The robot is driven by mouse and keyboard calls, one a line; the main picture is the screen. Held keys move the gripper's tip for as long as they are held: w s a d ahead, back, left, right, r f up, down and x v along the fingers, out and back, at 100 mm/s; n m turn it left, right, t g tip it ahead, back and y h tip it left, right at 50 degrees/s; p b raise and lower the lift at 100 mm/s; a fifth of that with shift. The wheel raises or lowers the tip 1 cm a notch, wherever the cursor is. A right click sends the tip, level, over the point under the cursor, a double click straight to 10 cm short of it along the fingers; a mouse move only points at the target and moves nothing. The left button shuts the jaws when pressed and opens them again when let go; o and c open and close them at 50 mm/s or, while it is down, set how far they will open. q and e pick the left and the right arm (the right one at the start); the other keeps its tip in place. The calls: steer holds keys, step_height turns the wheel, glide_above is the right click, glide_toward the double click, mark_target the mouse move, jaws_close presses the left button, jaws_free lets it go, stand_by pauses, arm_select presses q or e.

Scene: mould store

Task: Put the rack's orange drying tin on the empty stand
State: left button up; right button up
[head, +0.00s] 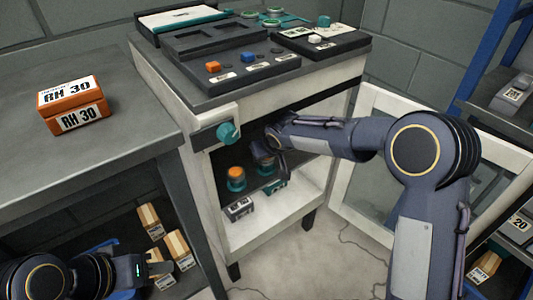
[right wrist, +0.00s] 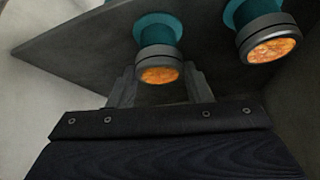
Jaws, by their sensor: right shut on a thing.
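Two orange-topped tins stand in the open white cabinet, each with a dark rim and a teal base. The left tin (head: 237,172) is in clear view on the dark inner shelf; the other (head: 264,160) is partly hidden by my right gripper (head: 270,150). In the right wrist view, the fingers of my right gripper (right wrist: 160,88) are closed on either side of one tin (right wrist: 159,70). The second tin (right wrist: 270,42) is beside it, apart from the fingers. My left gripper (head: 140,270) is low at the left; its fingertips are unclear. I cannot make out an empty stand.
An orange RH 30 box (head: 73,104) sits on the left bench (head: 120,140). Wooden blocks (head: 165,235) lie on the shelf below. Labelled grey boxes (head: 239,208) are low in the cabinet. The cabinet door (head: 365,180) stands open behind my right arm. A blue-framed rack (head: 483,55) is at right.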

stand_by(0.3)
steer(key=o, duration=1.1)
